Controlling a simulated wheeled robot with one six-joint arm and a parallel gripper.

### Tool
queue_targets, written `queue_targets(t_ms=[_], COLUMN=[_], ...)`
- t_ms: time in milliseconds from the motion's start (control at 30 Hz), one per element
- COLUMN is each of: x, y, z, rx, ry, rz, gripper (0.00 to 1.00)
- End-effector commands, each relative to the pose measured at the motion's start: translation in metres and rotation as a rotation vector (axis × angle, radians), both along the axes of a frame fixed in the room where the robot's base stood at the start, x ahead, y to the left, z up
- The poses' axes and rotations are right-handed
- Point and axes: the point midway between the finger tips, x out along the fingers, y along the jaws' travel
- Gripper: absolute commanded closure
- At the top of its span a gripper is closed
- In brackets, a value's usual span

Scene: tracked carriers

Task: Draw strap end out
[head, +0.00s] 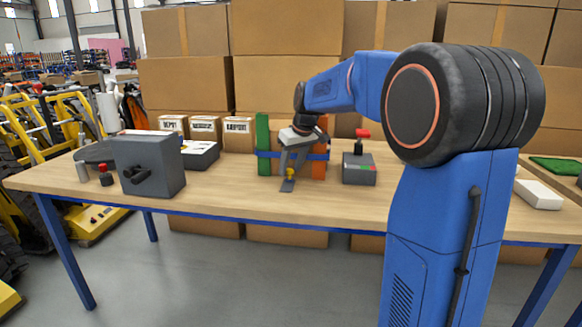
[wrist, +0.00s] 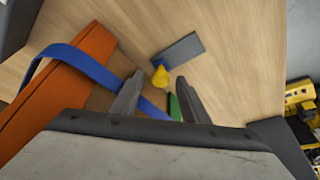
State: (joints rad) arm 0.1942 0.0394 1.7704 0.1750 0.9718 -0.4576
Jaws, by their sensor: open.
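A blue strap (head: 265,155) runs around an orange block (head: 319,168) and a green block (head: 262,133) on the table. In the wrist view the strap (wrist: 85,62) loops over the orange block (wrist: 90,45) and passes behind my fingers. A small yellow piece (head: 290,175) stands at the front of the blocks; in the wrist view the yellow piece (wrist: 160,76) lies just beyond my fingertips. I cannot tell if it is joined to the strap. My gripper (head: 289,170) is open, its fingers (wrist: 157,84) apart with nothing held. A grey plate (wrist: 180,49) lies beside the yellow piece.
A grey box with a black handle (head: 150,166) stands at the left. A grey box with a red-topped lever (head: 359,168) stands right of the blocks. Labelled cartons (head: 239,134) are behind. The table (head: 225,194) is clear in front.

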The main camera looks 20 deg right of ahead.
Motion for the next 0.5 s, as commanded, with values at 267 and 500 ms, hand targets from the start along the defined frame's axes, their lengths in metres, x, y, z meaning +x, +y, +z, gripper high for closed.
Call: queue_targets(t_ms=[267,500], x=[0.0004,0.0004], y=[0.0002,0.0002], z=[-0.0013,-0.0012], rx=[0.000,0.000], ry=[0.000,0.000], rz=[0.000,0.000], gripper=[0.59,1.00])
